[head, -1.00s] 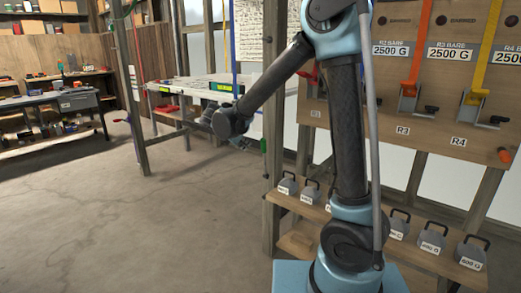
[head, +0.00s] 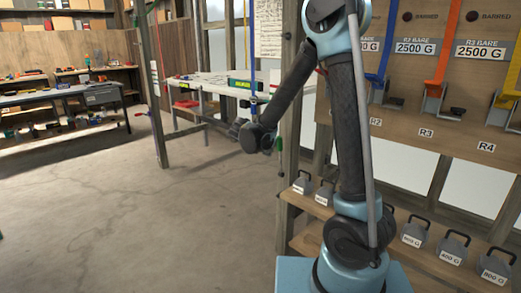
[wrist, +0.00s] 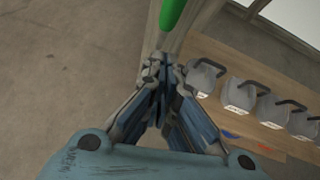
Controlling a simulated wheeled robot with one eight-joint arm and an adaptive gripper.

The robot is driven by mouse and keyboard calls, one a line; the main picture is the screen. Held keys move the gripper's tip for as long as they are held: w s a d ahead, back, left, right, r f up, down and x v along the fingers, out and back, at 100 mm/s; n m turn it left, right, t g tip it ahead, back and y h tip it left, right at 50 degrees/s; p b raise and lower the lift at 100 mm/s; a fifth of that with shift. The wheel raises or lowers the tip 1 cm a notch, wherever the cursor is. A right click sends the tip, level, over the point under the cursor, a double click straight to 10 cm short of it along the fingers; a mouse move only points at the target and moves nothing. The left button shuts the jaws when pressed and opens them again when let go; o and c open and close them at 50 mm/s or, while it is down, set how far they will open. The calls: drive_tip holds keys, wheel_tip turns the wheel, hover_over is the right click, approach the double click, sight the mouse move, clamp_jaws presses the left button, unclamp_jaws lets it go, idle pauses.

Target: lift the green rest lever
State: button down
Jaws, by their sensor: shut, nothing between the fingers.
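The green rest lever (wrist: 172,12) shows in the wrist view as a rounded bright green grip at the top edge, cut off by the frame. In the head view it is a small green piece (head: 281,143) on the wooden post, just right of my arm's end. My gripper (wrist: 163,60) is shut and empty, its fingertips pointing up the wrist picture, a little below the green grip with a visible gap. Depth between them is hard to judge. In the head view the gripper is small and partly hidden behind my wrist.
A wooden shelf (wrist: 262,88) with several grey handled weights (wrist: 239,93) lies right of my gripper. A wooden board (head: 430,110) with blue, orange and yellow straps stands above it. A white table (head: 208,80) is behind. The concrete floor (head: 120,215) at left is clear.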

drive_tip(key=w, duration=0.1)
drive_tip(key=w+d, duration=0.1)
drive_tip(key=w, duration=0.1)
drive_tip(key=w+d, duration=0.1)
drive_tip(key=w, duration=0.1)
drive_tip(key=shift+d+f, duration=0.25)
drive_tip(key=shift+f, duration=0.15)
drive_tip(key=shift+a, duration=0.1)
